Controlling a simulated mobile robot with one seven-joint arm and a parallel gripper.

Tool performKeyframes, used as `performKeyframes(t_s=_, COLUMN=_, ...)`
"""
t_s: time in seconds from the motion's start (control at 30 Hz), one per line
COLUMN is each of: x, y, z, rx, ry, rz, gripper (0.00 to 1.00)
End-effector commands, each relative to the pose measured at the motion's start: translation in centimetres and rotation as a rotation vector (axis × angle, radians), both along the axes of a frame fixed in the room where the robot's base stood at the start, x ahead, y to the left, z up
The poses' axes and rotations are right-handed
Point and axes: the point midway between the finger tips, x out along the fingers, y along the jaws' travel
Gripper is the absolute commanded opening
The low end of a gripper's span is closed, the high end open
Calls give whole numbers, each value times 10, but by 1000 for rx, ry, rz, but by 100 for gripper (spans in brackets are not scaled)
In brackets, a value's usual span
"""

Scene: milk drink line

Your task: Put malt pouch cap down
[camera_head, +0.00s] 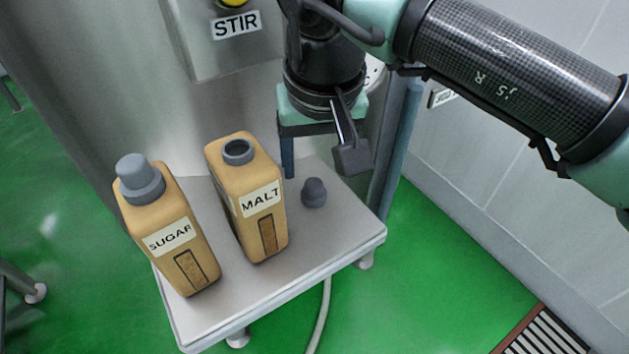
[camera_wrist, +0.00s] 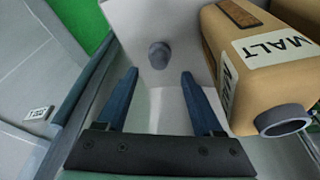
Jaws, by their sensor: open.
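The malt pouch (camera_head: 262,205) stands upright on the small metal table, its round grey neck uncapped. It also shows in the wrist view (camera_wrist: 250,62), at the right. The malt pouch cap (camera_head: 314,193), dark grey and knobbed, rests on the table to the right of the pouch. In the wrist view the cap (camera_wrist: 159,55) is seen beyond the fingertips, between their lines. My gripper (camera_wrist: 160,75) is open and empty, with blue fingers apart. In the head view my gripper (camera_head: 288,165) is above the table, behind the cap, partly hidden by my wrist.
The sugar pouch (camera_head: 165,225), with a grey cap on, stands left of the malt pouch. A metal machine with a STIR label (camera_head: 237,25) rises behind. The table's right front (camera_head: 340,245) is bare. A floor drain (camera_head: 545,335) lies at lower right.

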Motion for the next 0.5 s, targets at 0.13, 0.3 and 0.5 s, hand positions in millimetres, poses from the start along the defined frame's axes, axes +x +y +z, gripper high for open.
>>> performKeyframes(t_s=0.13, x=4, y=1, z=-15, rx=2, ry=4, rz=0, gripper=68)
performKeyframes(t_s=0.3, x=11, y=2, z=-40, rx=2, ry=4, rz=0, gripper=68)
performKeyframes(t_s=0.5, x=14, y=3, z=-51, rx=0, ry=1, rz=1, gripper=68)
